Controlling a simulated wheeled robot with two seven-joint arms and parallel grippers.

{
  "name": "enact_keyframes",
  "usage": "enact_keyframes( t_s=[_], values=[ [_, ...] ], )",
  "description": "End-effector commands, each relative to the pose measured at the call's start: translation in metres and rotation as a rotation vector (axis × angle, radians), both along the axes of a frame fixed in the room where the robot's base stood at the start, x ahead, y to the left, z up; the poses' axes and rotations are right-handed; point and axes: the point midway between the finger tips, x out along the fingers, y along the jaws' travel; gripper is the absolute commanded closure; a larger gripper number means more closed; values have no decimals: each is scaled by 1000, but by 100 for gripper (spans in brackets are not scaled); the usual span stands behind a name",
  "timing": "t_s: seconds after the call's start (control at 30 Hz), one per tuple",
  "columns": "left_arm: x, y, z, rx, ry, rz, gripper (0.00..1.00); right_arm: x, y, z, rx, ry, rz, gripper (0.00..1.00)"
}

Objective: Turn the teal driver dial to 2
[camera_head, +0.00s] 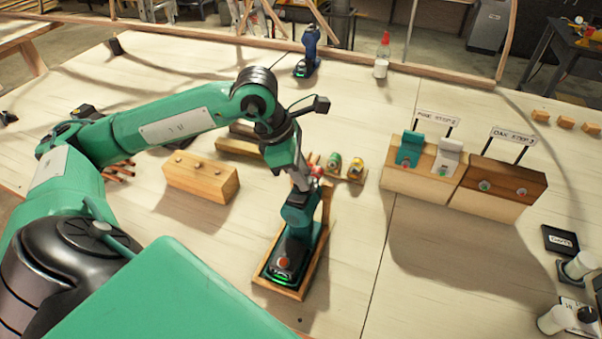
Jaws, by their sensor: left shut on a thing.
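The teal driver (297,216) lies in a shallow wooden cradle (301,292) at the middle of the table, with its dark base toward me. My left gripper (305,184) reaches down from the arm at the left to the driver's far, front end. It is shut there, at the dial, with its fingers small and partly hidden. I cannot read the dial's number. My right gripper is out of view.
A wooden block with pegs (201,177) stands left of the cradle. A blue driver (308,50) and a red-capped bottle (382,57) stand far back. Signed pine (415,185) and oak (500,190) blocks stand right. The front-middle table is clear.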

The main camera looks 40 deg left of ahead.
Motion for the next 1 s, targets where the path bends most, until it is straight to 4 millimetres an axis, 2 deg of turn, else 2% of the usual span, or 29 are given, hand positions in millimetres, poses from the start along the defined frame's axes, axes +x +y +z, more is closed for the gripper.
enact_keyframes(
  t_s=[0.3, 0.4, 0.5, 0.73, 1.0],
  values=[
    [3, 1, -4, -2, -3, -227, 96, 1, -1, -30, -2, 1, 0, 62],
    [4, 1, -3, -3, -3, -308, 96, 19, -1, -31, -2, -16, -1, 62],
    [5, 1, -3, -2, -3, -385, 96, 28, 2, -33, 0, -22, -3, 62],
    [6, 1, -2, -1, -2, -526, 96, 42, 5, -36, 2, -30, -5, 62],
    [6, 1, 0, -2, -1, -610, 96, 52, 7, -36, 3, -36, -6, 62]
  ],
)
